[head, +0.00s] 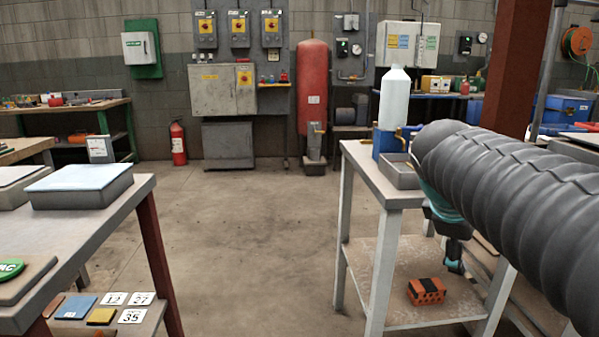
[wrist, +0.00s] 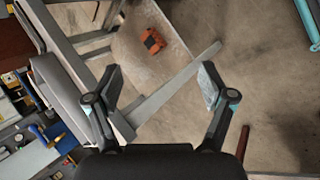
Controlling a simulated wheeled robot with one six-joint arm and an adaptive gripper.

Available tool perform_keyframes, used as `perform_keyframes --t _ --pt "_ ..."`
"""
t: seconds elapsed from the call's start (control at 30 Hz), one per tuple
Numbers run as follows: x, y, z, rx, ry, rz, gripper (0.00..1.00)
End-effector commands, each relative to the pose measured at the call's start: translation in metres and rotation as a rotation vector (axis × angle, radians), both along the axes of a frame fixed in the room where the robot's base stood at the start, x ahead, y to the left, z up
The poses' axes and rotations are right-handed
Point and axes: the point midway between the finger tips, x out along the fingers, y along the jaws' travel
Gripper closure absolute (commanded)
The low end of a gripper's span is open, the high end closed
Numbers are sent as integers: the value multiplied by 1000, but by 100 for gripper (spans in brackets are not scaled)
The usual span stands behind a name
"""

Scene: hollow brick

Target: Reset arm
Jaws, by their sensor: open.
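My gripper (wrist: 158,82) is open and empty in the wrist view, with its two dark fingers spread apart. In the head view my arm reaches in from the right, and the gripper end (head: 453,262) hangs partly hidden beside the right table. An orange and black hollow brick (head: 427,291) lies on the lower shelf of that table. The brick also shows in the wrist view (wrist: 153,41), beyond the fingertips and apart from them.
The right table (head: 357,155) holds a white bottle (head: 394,98), a blue box (head: 385,142) and a grey tray (head: 401,175). A left table (head: 137,192) carries a grey box with a pale top (head: 82,186). The floor between the tables is clear.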

Motion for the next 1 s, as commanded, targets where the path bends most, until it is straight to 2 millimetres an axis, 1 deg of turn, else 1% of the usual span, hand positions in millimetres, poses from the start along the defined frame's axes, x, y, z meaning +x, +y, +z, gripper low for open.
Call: perform_keyframes --t 0.03,0.2,0.3,0.43,0.5,0.57,1.0 --pt "-19 14 -10 81 -48 -48 18" --pt "-71 58 -53 377 -186 -261 18" --pt "-98 81 -78 540 -242 -393 18" --pt "-123 102 -103 700 -286 -540 18" --pt "-132 110 -112 757 -299 -597 18" --pt "-135 113 -116 780 -303 -621 18" --pt "-135 113 -116 780 -303 -621 18"
